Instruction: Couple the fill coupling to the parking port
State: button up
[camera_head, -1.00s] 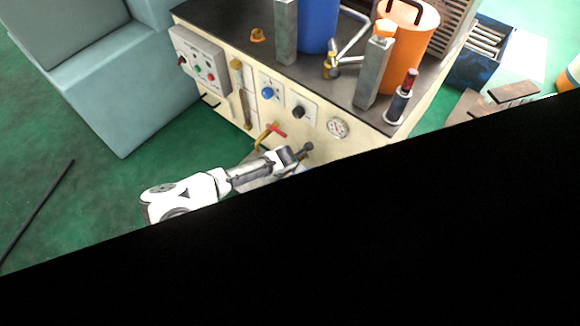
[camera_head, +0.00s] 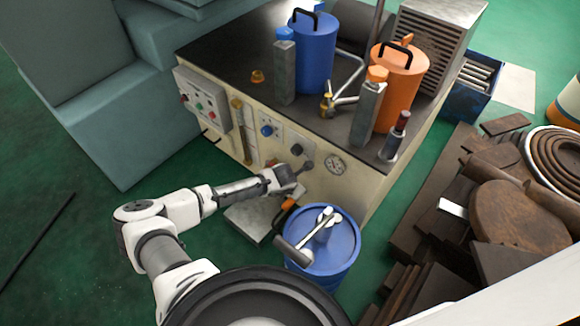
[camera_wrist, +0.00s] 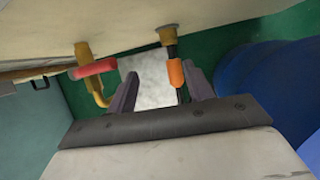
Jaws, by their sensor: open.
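My gripper (camera_head: 290,182) is at the front of the machine, below its control panel. In the wrist view my gripper (camera_wrist: 160,76) is open, with its two dark fingers apart. An orange sleeve (camera_wrist: 175,73), which looks like the fill coupling, sits on a dark stem close to the right finger. The stem runs up to a brass fitting (camera_wrist: 168,35) under the machine's edge. The orange sleeve also shows in the head view (camera_head: 288,204), just below my gripper. I cannot tell whether a finger touches it. I cannot tell which fitting is the parking port.
A bent yellow pipe with a red handle (camera_wrist: 95,68) is near the left finger. A blue drum (camera_head: 340,250) with metal tools on its lid stands right of my gripper. A blue tank (camera_head: 314,45) and an orange tank (camera_head: 397,90) stand on the machine. Brown scrap fills the right floor.

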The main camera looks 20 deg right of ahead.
notch_tip(320, 180, up, 11)
jog(key=p, duration=0.2)
jog(key=shift+f+p, duration=0.15)
jog(key=shift+p, duration=0.2)
